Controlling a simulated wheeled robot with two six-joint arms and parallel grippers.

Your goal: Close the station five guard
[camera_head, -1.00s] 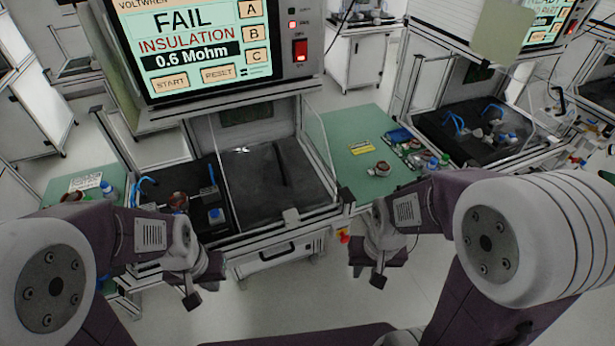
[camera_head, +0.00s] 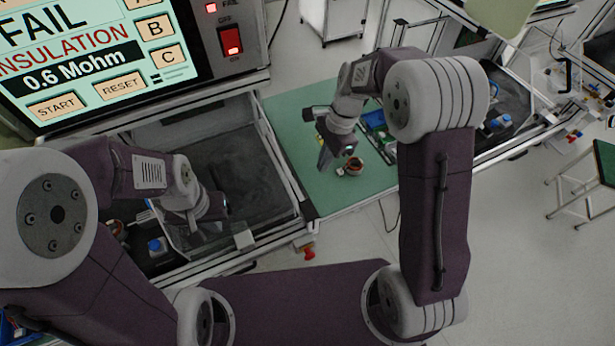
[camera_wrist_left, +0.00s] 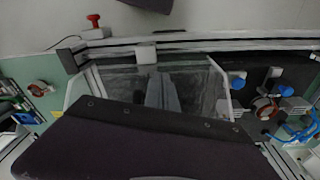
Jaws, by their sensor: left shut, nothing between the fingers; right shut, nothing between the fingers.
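The station under the FAIL screen has clear panels; no station number is readable. A clear guard panel (camera_wrist_left: 105,88) shows in the left wrist view, with a white block (camera_wrist_left: 146,53) at its far edge; the same block (camera_head: 243,239) shows at the station's front in the head view. How far the guard is open is hard to tell. My left gripper (camera_head: 221,205) is shut and empty over the front of this station; whether it touches the panel is unclear. My right gripper (camera_head: 325,158) is shut and empty above the green bench, beside a copper-wound stator (camera_head: 354,166).
The tester screen (camera_head: 95,60) overhangs the station. A dark tray (camera_head: 150,262) with a blue-capped part lies left of the guard. Another station (camera_head: 500,100) stands to the right.

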